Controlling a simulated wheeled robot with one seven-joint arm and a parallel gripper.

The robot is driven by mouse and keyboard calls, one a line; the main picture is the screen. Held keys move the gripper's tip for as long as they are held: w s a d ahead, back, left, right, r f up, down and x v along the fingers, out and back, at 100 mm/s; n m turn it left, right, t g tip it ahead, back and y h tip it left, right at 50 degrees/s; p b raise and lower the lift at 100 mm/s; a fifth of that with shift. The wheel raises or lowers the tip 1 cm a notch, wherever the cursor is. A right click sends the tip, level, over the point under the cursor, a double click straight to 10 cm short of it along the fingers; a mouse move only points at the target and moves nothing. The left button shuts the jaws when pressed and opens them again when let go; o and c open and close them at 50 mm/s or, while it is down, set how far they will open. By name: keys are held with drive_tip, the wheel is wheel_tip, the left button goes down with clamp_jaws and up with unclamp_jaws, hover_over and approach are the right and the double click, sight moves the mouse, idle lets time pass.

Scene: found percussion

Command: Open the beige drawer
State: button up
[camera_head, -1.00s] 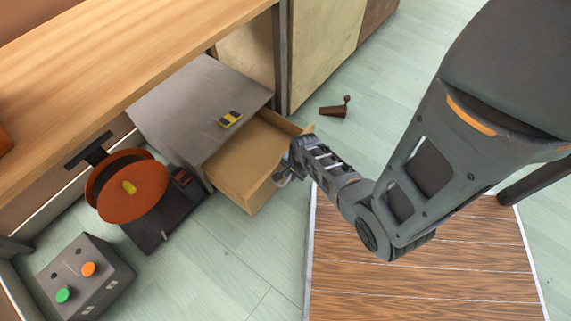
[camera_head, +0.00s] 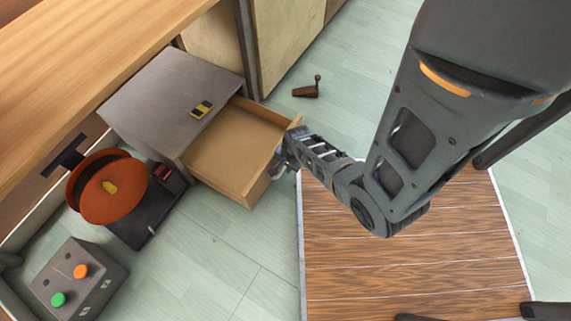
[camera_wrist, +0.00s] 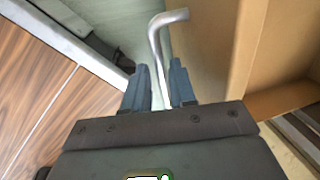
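The beige drawer (camera_head: 226,151) stands well out of its grey cabinet (camera_head: 168,97), and its empty interior shows in the head view. Its front panel (camera_wrist: 238,62) is at the right in the wrist view. The bent metal drawer handle (camera_wrist: 157,36) runs down between the two fingers. My gripper (camera_wrist: 162,84) is at the drawer's front face, with its fingers close together on the handle; it also shows in the head view (camera_head: 282,163). The fingertips' exact contact is partly hidden.
A wooden platform (camera_head: 400,255) lies below my arm. A red-orange disc device (camera_head: 107,187) and a box with green and orange buttons (camera_head: 78,278) stand at the left. A small brown object (camera_head: 306,91) lies on the floor behind the drawer. A yellow-black item (camera_head: 202,109) is on the cabinet.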

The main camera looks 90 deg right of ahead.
drive_tip(key=shift+o, duration=1)
wheel_tip(320, 180, up, 8)
drive_tip(key=s+p, duration=0.1)
drive_tip(key=p, duration=0.3)
drive_tip(key=shift+s+a+f, duration=0.15)
drive_tip(key=shift+a+f, duration=0.05)
drive_tip(key=shift+a, duration=0.2)
